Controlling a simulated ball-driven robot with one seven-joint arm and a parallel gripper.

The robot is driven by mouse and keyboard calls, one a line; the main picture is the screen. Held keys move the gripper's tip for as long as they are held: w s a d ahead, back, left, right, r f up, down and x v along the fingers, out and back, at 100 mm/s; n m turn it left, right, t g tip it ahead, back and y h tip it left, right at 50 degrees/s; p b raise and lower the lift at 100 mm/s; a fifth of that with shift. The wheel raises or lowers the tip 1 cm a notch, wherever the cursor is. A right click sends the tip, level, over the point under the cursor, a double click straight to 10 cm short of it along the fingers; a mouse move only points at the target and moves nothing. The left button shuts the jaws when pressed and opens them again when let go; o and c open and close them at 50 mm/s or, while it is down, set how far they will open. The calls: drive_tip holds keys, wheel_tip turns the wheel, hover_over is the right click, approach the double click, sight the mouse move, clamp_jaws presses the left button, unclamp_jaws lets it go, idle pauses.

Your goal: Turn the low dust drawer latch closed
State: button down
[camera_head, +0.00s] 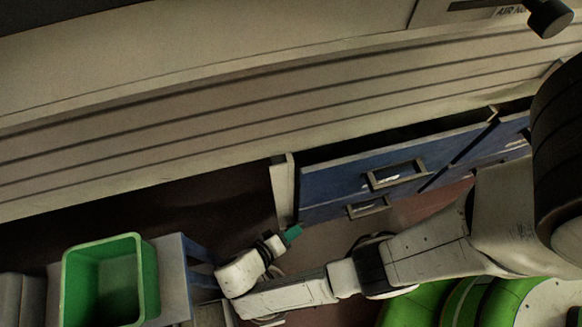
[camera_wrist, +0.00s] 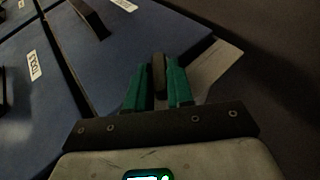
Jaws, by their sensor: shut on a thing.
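My gripper (camera_wrist: 157,90) has green fingers, shut on a dark, narrow latch (camera_wrist: 158,68) that stands up between them in the wrist view. The latch is at the edge of the blue drawer fronts (camera_wrist: 110,65), beside a pale post (camera_wrist: 215,68). In the head view my gripper (camera_head: 293,233) reaches low at the left end of the blue drawers (camera_head: 340,185), close to the pale post (camera_head: 283,190). The latch is not discernible in the head view. Its exact turn angle cannot be told.
Drawer handles (camera_head: 397,174) stick out from the blue fronts, with a lower one (camera_head: 368,207) near my arm. A green bin (camera_head: 150,280) stands at the lower left on a grey surface. A long ribbed beige wall (camera_head: 150,120) runs above. Dark floor lies right of the post in the wrist view.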

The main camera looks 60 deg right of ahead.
drive_tip(key=shift+f+h, duration=0.1)
drive_tip(key=shift+h, duration=0.4)
drive_tip(key=shift+g, duration=0.4)
drive_tip(key=c, duration=1.1)
unclamp_jaws()
